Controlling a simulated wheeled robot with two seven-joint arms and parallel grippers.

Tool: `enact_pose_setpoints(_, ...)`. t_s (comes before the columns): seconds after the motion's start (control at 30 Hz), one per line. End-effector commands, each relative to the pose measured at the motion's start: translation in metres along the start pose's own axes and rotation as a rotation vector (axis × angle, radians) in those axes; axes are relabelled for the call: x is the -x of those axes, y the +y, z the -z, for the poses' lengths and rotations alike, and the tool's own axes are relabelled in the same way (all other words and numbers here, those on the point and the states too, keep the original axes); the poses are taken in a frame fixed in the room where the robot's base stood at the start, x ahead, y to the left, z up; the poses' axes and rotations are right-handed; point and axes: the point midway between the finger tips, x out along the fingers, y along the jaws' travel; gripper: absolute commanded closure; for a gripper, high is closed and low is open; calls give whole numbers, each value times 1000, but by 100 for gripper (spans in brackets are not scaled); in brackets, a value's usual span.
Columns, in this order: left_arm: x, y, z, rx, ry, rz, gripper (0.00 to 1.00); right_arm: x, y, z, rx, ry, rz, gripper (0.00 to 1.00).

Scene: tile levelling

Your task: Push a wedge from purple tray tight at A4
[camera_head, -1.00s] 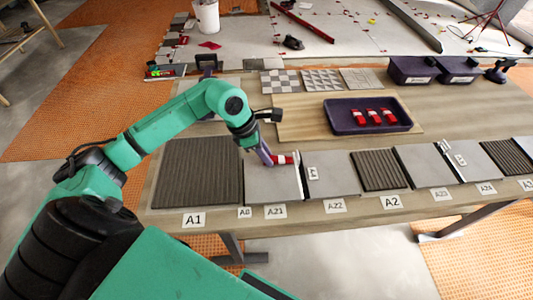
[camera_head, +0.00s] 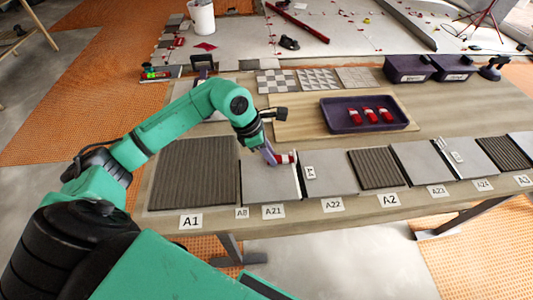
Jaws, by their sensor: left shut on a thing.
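My left gripper (camera_head: 269,155) is shut on a red and white wedge (camera_head: 285,158) and holds it over the back right part of the grey tile above label A21 (camera_head: 273,211). The wedge points right, its tip at the joint between this tile and the tile above label A22 (camera_head: 332,205). I cannot tell whether it touches or enters the joint. The purple tray (camera_head: 338,127) holds 3 red and white wedges (camera_head: 371,116) on a board behind the tiles. I cannot make out a label A4. My right gripper is not in view.
White clips (camera_head: 311,172) stand at some joints, with another (camera_head: 455,156) further right. Patterned tiles (camera_head: 276,82) and dark bins (camera_head: 408,69) lie at the back.

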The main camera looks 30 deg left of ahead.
Motion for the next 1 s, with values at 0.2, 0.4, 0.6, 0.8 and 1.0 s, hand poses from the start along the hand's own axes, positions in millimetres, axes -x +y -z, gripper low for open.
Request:
enact_pose_setpoints(0.2, -1, 0, -3, 0, 1, 0, 100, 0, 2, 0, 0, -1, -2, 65)
enact_pose_setpoints(0.4, -1, 0, -3, 0, 0, 0, 100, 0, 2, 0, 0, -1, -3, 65)
enact_pose_setpoints(0.6, -2, 0, -6, 1, 0, 1, 100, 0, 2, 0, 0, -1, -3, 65)
enact_pose_setpoints(0.8, -4, 0, -8, 2, 0, 1, 100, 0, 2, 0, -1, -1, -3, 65)
enact_pose_setpoints(1.0, -4, 0, -11, 1, 0, 0, 100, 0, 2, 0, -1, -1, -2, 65)
